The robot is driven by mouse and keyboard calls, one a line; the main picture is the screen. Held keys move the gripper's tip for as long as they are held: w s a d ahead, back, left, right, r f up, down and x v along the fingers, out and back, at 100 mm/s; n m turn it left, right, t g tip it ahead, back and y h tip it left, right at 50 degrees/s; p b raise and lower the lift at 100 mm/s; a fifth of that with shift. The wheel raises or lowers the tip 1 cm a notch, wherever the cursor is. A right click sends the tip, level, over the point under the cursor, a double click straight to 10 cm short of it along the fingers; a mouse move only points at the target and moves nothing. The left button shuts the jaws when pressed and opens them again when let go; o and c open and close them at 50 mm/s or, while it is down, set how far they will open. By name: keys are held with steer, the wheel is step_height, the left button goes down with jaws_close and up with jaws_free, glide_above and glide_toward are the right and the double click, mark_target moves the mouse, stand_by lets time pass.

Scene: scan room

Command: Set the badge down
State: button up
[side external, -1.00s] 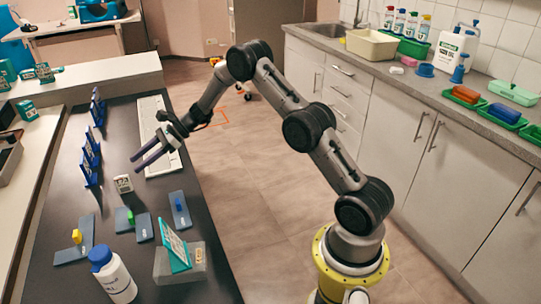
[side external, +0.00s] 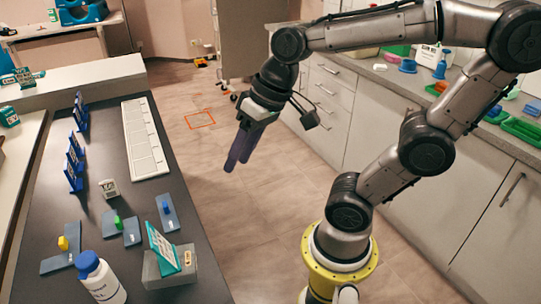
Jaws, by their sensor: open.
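A teal-framed card (side external: 163,247), which may be the badge, leans upright in a grey block (side external: 170,268) near the table's front right edge. No other thing can be clearly told as the badge. My gripper (side external: 237,160) hangs over the floor to the right of the dark table (side external: 150,210), with its purple fingers pointing down and left. It is open, and I see nothing between the fingers, though they overlap from this angle. It is apart from the card, up and to the right of it in the picture.
A white bottle with a blue cap (side external: 100,277) stands left of the block. Grey plates with yellow (side external: 62,243), green (side external: 118,222) and blue (side external: 166,206) pieces, a small cube (side external: 109,188), blue racks (side external: 74,160) and a white panelled strip (side external: 144,138) are on the table.

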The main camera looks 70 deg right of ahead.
steer(key=s+n, duration=0.1)
steer(key=s+d+n+h, duration=0.1)
steer(key=s, duration=0.1)
steer(key=s+d+f+t, duration=0.1)
steer(key=s, duration=0.1)
steer(key=shift+d+n+h, duration=0.25)
steer(key=shift+n+h, duration=0.15)
stand_by(0.8)
